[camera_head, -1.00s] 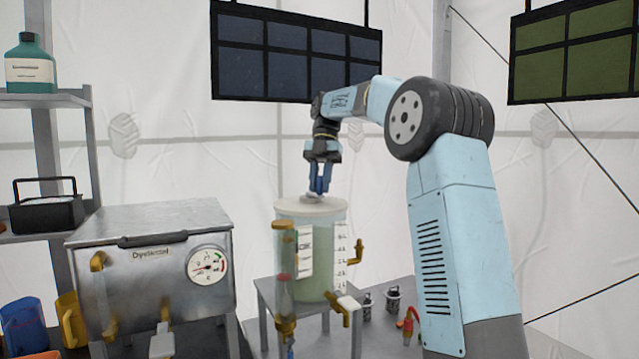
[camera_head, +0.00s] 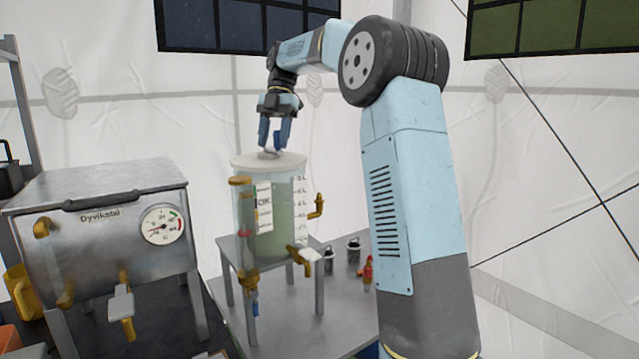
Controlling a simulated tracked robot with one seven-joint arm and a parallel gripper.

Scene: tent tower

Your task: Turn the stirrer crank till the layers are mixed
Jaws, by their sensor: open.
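A clear cylindrical tank (camera_head: 281,219) with a pale lid (camera_head: 268,162) and volume marks stands on a small grey stand. Its contents look evenly pale green; I see no clear layer line. On the lid is a small pale piece, perhaps the stirrer crank (camera_head: 268,153), mostly hidden by my fingers. My gripper (camera_head: 275,143) points down over the lid, its blue fingers open. The fingers are at or just above this piece; I cannot tell whether they touch it. A yellow side handle (camera_head: 316,207) sticks out at the tank's right.
A metal box labelled Dyvikstal (camera_head: 95,235) with a gauge (camera_head: 162,224) stands left of the tank. Taps and a yellow-capped tube (camera_head: 243,215) sit at the tank's front. Small dark canisters (camera_head: 353,250) and a red fitting (camera_head: 367,272) stand right. The grey table front (camera_head: 310,325) is bare.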

